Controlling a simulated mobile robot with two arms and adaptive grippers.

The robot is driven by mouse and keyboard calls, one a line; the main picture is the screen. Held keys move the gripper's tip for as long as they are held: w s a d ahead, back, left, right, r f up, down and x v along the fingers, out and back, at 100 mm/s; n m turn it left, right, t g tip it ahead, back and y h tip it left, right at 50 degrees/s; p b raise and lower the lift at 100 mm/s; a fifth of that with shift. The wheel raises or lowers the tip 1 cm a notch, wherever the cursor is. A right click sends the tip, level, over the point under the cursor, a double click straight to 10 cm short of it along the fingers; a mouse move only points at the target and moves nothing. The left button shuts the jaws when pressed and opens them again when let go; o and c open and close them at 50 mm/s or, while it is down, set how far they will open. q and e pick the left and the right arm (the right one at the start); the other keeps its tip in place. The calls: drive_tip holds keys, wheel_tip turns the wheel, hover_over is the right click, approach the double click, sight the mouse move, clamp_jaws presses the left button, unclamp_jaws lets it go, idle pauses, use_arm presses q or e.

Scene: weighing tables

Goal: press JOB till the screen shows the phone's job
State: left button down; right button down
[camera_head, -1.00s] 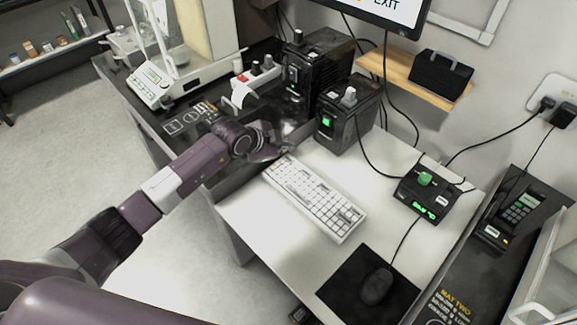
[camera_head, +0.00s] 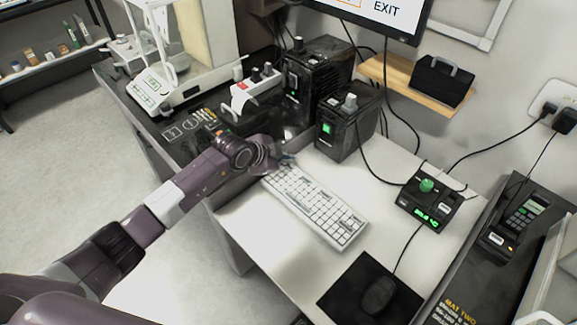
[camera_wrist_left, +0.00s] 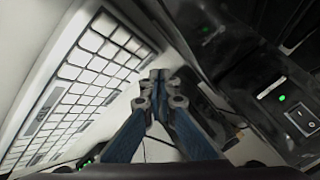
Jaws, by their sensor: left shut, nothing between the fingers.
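My left gripper (camera_head: 284,161) is shut and empty, at the far end of the white keyboard (camera_head: 316,205). In the left wrist view its blue fingers (camera_wrist_left: 160,88) meet beside the keyboard (camera_wrist_left: 82,85); I cannot tell whether they touch it. A black box with a green knob and a green lit readout (camera_head: 425,203) sits at the desk's right; no JOB label is legible to me. The screen (camera_head: 375,14) is cut off at the top and shows "EXIT". A dark handset with a keypad (camera_head: 516,218), possibly the phone, lies on the right-hand strip. My right gripper is not in view.
Two black boxes with green lights (camera_head: 347,125) (camera_head: 316,75) stand behind the gripper. A mouse (camera_head: 378,296) lies on a black pad at the front. A balance (camera_head: 165,85) stands at the back left. Cables cross the desk's right side. Bare desk lies right of the keyboard.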

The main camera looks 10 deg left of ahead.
sight(287, 167)
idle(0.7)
use_arm(q)
drive_tip(key=shift+f, duration=0.4)
drive_tip(key=shift+f, duration=0.45)
idle(0.6)
drive_tip(key=shift+r, duration=0.1)
drive_tip(key=shift+r+p, duration=0.7)
drive_tip(key=shift+p, duration=0.05)
wheel_tip(287, 167, up, 5)
drive_tip(key=p, duration=0.5)
drive_tip(key=shift+r, duration=0.1)
